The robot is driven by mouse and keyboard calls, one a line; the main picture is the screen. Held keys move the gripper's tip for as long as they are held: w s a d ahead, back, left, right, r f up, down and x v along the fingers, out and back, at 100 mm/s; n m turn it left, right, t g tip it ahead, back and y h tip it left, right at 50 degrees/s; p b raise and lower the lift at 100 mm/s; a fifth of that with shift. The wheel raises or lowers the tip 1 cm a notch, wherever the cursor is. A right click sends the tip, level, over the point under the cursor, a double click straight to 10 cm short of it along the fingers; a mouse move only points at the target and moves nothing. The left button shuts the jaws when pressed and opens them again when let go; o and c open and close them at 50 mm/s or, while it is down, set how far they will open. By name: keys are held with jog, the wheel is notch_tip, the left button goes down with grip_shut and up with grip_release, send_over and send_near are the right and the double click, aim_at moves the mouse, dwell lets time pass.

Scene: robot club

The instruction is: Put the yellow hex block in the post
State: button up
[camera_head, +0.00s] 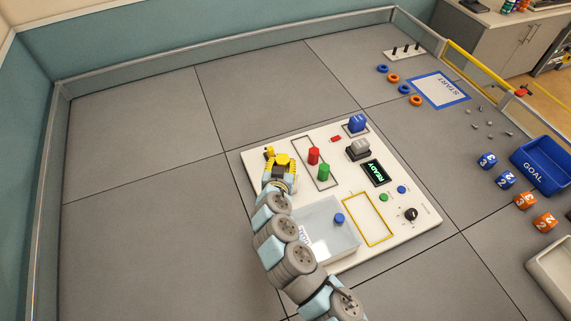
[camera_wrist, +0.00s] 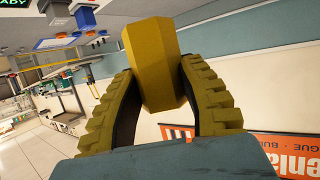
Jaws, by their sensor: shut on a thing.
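The yellow hex block (camera_wrist: 155,65) stands out between the two ribbed yellow fingers of my gripper (camera_wrist: 160,90) in the wrist view. The fingers are shut on its sides. In the head view my gripper (camera_head: 281,163) is over the left back part of a white panel (camera_head: 405,233), and bright yellow shows at its tip. The height above the panel is hard to tell. I cannot tell for certain which part is the post; a clear box with a blue knob (camera_head: 339,218) lies on the panel, partly behind my arm, its label mostly hidden.
The panel also carries a red cylinder (camera_head: 313,156), a green cylinder (camera_head: 324,172), a blue switch (camera_head: 357,123), a grey block (camera_head: 358,149), a READY display (camera_head: 376,173), a black knob (camera_head: 411,214) and a yellow outline (camera_head: 369,236). A blue GOAL bin (camera_head: 541,166) stands right.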

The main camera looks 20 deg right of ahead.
jog(key=shift+x, duration=0.95)
jog(key=shift+w+d+f, duration=0.4)
jog(key=shift+w+f, duration=0.35)
jog(key=shift+f, duration=0.2)
jog(key=shift+w+d+f, duration=0.4)
jog(key=shift+w+f, duration=0.3)
jog(key=shift+f, duration=0.2)
jog(key=shift+w+d+f, duration=0.4)
jog(key=shift+w+f, duration=0.35)
jog(key=shift+f, duration=0.2)
jog(key=shift+w+f+b, duration=0.25)
jog(key=shift+f+b, duration=0.05)
jog(key=shift+f, duration=0.35)
jog(key=shift+d+f, duration=0.1)
jog(key=shift+f, duration=1.1)
jog(key=shift+f+b, duration=0.15)
jog(key=shift+b, duration=0.15)
jog(key=o, duration=1.1)
